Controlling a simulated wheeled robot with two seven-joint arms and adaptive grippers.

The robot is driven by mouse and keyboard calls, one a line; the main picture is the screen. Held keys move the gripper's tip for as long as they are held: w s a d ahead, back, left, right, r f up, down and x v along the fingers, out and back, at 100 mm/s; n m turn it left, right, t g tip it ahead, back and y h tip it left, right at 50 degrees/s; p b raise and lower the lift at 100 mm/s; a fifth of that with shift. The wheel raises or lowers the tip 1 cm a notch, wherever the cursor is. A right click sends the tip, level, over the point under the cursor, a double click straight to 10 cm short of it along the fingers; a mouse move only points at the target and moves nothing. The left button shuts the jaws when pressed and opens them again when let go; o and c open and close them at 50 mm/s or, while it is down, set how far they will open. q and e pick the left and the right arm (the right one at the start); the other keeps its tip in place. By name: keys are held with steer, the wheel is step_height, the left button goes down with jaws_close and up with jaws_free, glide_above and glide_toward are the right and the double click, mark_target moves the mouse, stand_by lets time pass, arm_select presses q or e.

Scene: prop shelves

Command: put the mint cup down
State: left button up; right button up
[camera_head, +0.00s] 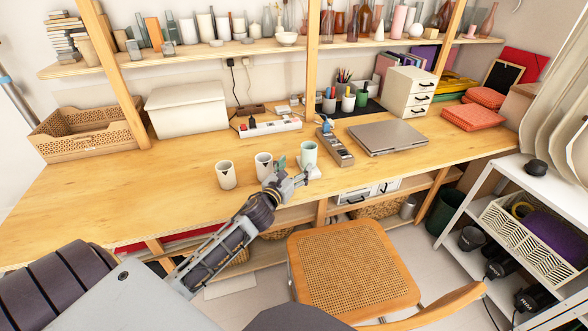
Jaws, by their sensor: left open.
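The mint cup (309,151) stands upright near the front edge of the wooden desk, right of two cream cups with dark marks, one at the left (226,174) and one in the middle (263,165). A small white flat thing (315,173) shows at its foot; I cannot tell whether the cup rests on it. My left gripper (294,170) is open, just in front and to the left of the mint cup. The fingers overlap its lower part in the picture, so I cannot tell whether they touch it. My right gripper is out of view.
A grey organiser (335,146) and a closed laptop (388,137) lie right of the cups. A power strip (269,127) lies behind them. The desk (120,190) is clear to the left. A cane chair (352,268) stands in front.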

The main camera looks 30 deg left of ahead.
arm_select(q)
steer(key=shift+s, duration=0.2)
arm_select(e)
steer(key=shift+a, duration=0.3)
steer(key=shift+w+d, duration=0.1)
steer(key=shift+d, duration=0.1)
